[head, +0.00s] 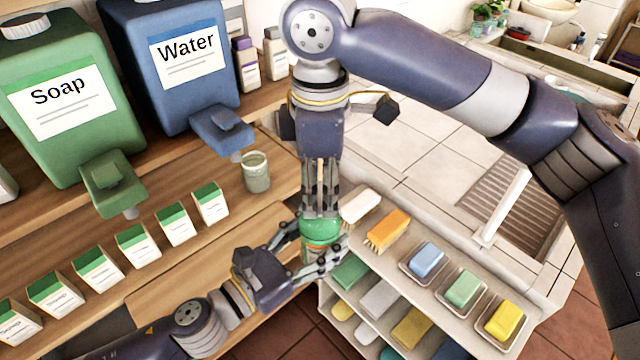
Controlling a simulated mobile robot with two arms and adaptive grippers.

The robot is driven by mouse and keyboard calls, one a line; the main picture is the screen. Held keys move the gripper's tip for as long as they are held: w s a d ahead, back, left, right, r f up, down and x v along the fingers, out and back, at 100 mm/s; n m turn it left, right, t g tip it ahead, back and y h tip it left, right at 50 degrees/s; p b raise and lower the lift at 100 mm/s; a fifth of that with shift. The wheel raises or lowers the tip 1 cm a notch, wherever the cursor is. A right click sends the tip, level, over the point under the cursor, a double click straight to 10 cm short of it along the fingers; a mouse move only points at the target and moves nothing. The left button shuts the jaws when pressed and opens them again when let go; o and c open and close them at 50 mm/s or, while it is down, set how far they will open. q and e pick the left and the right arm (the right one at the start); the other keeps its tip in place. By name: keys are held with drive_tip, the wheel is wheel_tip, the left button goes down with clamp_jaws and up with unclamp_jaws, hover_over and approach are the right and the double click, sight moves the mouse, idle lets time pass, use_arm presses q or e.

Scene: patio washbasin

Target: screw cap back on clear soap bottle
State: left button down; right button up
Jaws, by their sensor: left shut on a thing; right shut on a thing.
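The green cap (320,229) is at the centre of the head view, at the top of the clear soap bottle (315,251). My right gripper (320,208) points straight down from above and is shut on the cap. My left gripper (328,260) comes in from the lower left and is shut on the bottle's body below the cap. The fingers hide much of the bottle. I cannot tell how far the cap is threaded on.
A green Soap dispenser (62,100) and a blue Water dispenser (180,65) stand upper left, with a small jar (256,173) below the spout. Several soap cartons (138,246) line the wooden shelf. Right are a white brush (360,206), an orange brush (388,231) and soap bars (464,288).

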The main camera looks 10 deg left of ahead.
drive_tip(key=m, duration=0.7)
drive_tip(key=shift+m, duration=0.3)
drive_tip(key=m, duration=0.3)
drive_tip(key=shift+m, duration=0.3)
drive_tip(key=m, duration=0.4)
drive_tip(key=shift+w+m, duration=0.1)
drive_tip(key=shift+m, duration=0.3)
drive_tip(key=o, duration=1.2)
drive_tip(key=shift+o, duration=0.2)
wheel_tip(320, 180, up, 12)
